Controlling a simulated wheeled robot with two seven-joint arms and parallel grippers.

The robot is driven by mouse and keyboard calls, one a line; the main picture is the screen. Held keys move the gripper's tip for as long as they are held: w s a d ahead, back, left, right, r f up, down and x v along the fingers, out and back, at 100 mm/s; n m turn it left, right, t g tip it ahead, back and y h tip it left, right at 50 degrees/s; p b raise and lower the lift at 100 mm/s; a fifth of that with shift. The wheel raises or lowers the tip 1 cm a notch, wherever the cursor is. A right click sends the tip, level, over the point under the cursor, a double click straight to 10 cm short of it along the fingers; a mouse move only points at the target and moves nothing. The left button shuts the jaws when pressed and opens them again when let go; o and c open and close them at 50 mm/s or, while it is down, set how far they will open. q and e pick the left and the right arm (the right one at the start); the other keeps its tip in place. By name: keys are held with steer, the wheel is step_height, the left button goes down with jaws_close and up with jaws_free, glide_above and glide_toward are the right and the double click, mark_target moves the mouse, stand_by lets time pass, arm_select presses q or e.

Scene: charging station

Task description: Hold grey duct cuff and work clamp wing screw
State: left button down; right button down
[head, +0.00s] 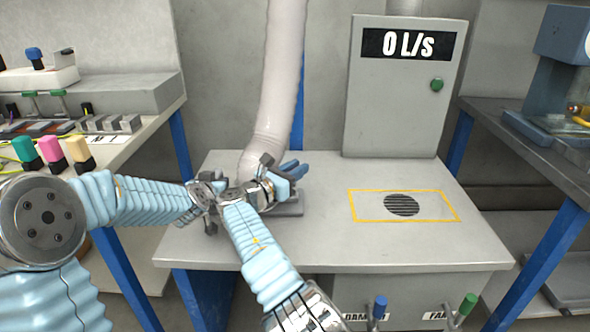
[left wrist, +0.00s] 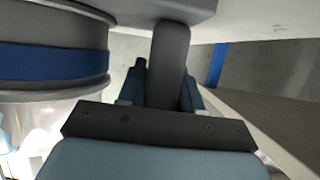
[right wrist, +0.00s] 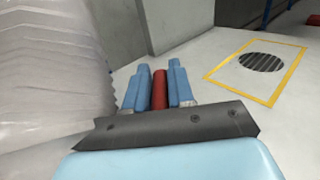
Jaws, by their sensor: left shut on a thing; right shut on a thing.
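A pale flexible duct (head: 285,60) hangs down to the table; its ribbed side fills the left of the right wrist view (right wrist: 45,90). My right gripper (head: 292,170) is beside the duct's lower end. In the right wrist view its blue fingers are shut on a red piece (right wrist: 159,90), which looks like the clamp wing screw. My left gripper (left wrist: 170,90) is shut on an upright dark grey bar (left wrist: 168,60), apparently the duct cuff's grip. A grey round part with a blue band (left wrist: 50,62) stands left of it. My arms hide the cuff and left fingertips in the head view.
The table's right side is clear around a round vent grille (head: 402,205) in a yellow outline (head: 440,191). A grey cabinet (head: 400,110) behind reads 0 L/s. A left bench (head: 150,110) holds coloured blocks. Blue (head: 379,307) and green (head: 467,305) handles are at the table's front.

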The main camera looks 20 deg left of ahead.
steer(key=shift+h, duration=0.3)
steer(key=c, duration=1)
jaws_free()
steer(key=shift+c, duration=0.2)
